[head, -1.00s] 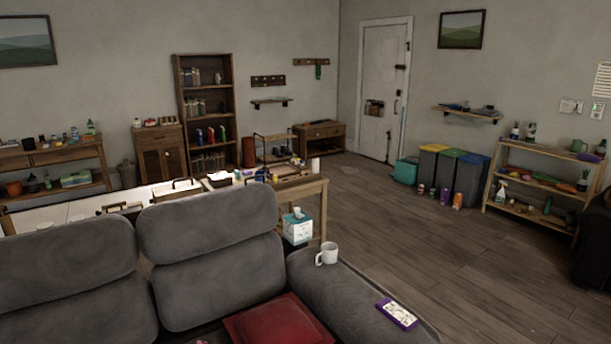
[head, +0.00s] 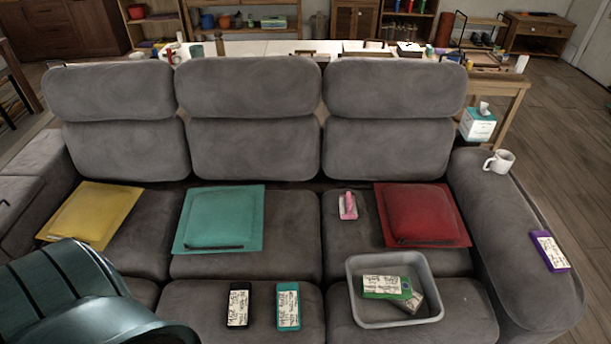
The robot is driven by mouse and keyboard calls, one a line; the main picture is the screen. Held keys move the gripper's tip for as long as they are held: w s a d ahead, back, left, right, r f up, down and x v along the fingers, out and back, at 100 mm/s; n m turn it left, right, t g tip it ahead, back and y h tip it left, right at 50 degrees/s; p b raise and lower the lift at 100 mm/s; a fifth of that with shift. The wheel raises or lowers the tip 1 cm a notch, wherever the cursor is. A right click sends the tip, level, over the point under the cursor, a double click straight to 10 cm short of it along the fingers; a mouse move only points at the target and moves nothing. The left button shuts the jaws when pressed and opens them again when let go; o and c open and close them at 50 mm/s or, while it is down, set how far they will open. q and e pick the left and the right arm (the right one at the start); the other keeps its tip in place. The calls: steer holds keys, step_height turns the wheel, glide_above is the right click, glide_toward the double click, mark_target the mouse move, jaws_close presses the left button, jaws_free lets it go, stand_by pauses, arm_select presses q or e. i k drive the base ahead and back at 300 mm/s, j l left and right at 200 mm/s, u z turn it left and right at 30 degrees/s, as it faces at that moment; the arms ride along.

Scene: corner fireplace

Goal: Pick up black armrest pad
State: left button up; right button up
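A black pad (head: 238,305) with a white written label lies flat on the front part of the grey sofa's seat, low and left of centre in the head view. A teal pad (head: 288,306) with a similar label lies just right of it, apart from it. A purple pad (head: 549,250) with a label lies on the sofa's right armrest (head: 510,215). The black pad is uncovered, with nothing resting on it. Neither of my grippers shows in the head view.
A grey tray (head: 351,291) holds a green and a grey labelled pad. Yellow (head: 95,213), teal (head: 220,218) and red (head: 420,214) cushions and a pink item (head: 347,206) lie behind. A white mug (head: 499,161) stands on the armrest. A large dark rounded shape (head: 75,300) fills the lower left.

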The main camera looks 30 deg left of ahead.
mark_target(239, 303)
steer(key=u, duration=1.75)
steer(key=i+j, duration=0.1)
steer(key=j, duration=0.15)
